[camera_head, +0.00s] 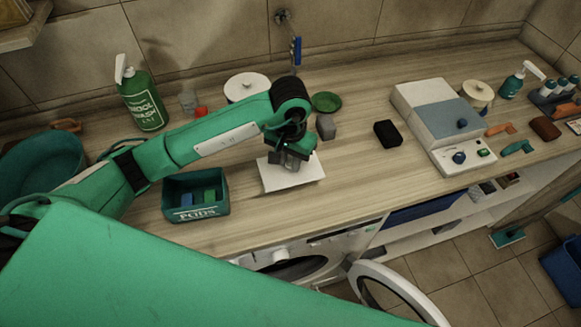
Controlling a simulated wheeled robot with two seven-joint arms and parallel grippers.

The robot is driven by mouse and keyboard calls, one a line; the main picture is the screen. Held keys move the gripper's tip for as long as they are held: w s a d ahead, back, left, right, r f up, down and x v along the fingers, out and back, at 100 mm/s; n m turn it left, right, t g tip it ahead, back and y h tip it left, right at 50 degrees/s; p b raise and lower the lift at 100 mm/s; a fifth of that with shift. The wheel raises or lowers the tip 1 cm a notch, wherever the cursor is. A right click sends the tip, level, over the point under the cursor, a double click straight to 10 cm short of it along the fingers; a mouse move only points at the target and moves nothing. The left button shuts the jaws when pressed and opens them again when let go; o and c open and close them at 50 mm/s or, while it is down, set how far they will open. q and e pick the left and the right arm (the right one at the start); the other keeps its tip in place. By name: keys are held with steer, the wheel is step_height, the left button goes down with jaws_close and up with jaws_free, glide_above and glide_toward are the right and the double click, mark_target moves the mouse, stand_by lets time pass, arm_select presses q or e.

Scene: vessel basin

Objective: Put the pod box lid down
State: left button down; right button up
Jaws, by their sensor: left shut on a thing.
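The pod box (196,211) is a dark green open box marked PODS on the counter, with blue and green pods inside. A flat white panel (292,181), seemingly the pod box lid, is just right of the box, over the counter. My left gripper (291,160) points down at the panel's upper middle and is shut on it. The fingers hide the part they grip. I cannot tell whether the panel touches the counter. My right gripper is not in view.
A grey block (326,127), a green dish (326,101) and a black block (388,133) lie behind and right. A white appliance (443,128) stands further right. A green wash bottle (142,96) stands at back left. The washing machine door (398,291) hangs open below the counter.

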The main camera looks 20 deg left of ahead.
mark_target(291, 173)
arm_select(q)
steer(key=shift+f, duration=0.75)
step_height(291, 173, down, 3)
steer(key=shift+r+p, duration=0.1)
steer(key=shift+p, duration=0.55)
steer(key=shift+f, duration=0.75)
steer(key=c, duration=1.2)
jaws_free()
steer(key=shift+c, duration=0.2)
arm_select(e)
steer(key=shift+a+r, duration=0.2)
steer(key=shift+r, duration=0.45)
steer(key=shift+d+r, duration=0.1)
